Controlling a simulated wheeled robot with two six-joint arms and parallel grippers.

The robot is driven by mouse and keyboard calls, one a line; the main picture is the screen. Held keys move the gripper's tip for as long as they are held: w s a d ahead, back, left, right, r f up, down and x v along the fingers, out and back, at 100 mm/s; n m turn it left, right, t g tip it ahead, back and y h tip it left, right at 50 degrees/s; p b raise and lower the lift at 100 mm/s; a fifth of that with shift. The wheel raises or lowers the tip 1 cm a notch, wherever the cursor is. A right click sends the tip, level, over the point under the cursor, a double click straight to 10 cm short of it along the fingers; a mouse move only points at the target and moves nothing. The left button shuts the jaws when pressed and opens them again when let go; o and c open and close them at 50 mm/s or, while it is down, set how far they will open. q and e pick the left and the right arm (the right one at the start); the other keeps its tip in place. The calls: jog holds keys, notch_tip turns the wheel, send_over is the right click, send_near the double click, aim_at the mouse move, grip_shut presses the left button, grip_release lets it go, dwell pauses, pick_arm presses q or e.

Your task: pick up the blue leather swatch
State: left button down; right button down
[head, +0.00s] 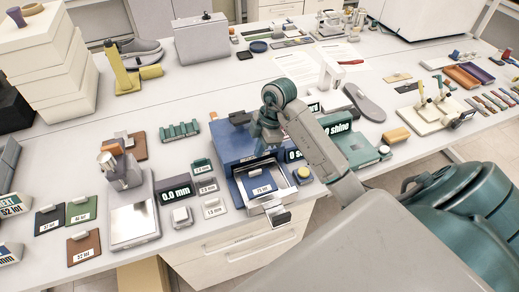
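Another blue panel with a label (262,185) lies at the front of a blue tester (230,142) in the middle. My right gripper (268,148) points down over this tester, well to the right of the left-hand swatches. Its fingertips are small and partly merge with the tester, so their opening is unclear. My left gripper is not in view.
A scale-like device with a steel plate (134,222) stands between the swatches and the tester. Small gauge blocks (213,208) lie beside the tester. White stacked boxes (58,85) stand at the back left. Bare table shows behind the swatches.

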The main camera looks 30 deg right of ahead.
jog(key=shift+w, duration=0.1)
jog(key=shift+c, duration=2.2)
grip_release()
jog(key=shift+d+r, duration=0.1)
jog(key=shift+r, duration=0.05)
